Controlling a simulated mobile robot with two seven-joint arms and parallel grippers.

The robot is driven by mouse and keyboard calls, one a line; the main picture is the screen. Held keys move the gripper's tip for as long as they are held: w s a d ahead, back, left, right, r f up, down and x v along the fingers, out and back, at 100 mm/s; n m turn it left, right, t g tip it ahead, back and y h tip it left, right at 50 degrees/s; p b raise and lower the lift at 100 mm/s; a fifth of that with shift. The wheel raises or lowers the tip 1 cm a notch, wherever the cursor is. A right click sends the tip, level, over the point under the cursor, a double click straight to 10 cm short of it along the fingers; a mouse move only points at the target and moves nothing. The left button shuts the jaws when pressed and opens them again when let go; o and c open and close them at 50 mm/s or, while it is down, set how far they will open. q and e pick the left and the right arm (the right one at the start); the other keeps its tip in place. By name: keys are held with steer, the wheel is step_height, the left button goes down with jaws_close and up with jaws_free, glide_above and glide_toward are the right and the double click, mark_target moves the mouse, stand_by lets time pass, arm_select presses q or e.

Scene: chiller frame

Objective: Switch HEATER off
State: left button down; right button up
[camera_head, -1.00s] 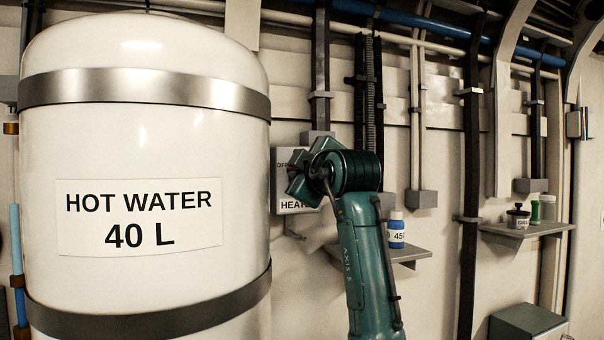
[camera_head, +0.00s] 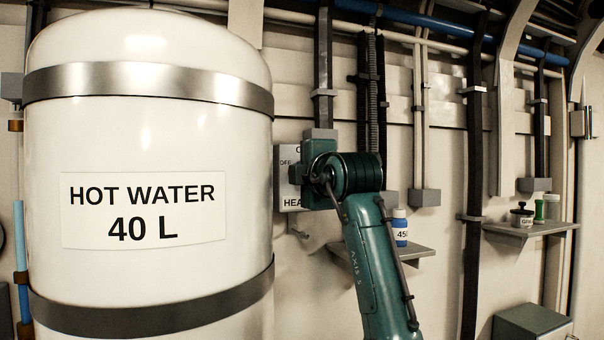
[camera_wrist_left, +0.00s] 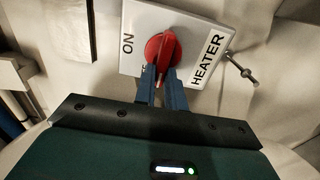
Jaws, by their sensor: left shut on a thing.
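The HEATER switch panel (camera_head: 287,182) is a pale box on the wall just right of the tank. My teal left arm covers its right part and hides the knob in the head view. In the left wrist view the panel (camera_wrist_left: 205,38) shows a red knob (camera_wrist_left: 160,48), the word ON on the left, HEATER on the right and a partly hidden label beside the knob's lower left. A pale mark shows at the knob's lower end. My left gripper (camera_wrist_left: 161,78) is shut on the knob, one blue-grey finger on each side. My right gripper is not in view.
A large white hot water tank (camera_head: 145,130) stands close on the left. A small shelf (camera_head: 400,252) with a blue bottle (camera_head: 400,228) is right of the arm. Another shelf (camera_head: 525,230) with containers is farther right. A small metal fitting (camera_wrist_left: 243,70) sticks out beside the panel.

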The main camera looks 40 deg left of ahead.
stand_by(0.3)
arm_select(q)
steer(key=c, duration=1.5)
jaws_free()
steer(key=shift+o, duration=0.2)
steer(key=b+v, duration=0.3)
steer(key=v, duration=1)
steer(key=shift+s, duration=0.1)
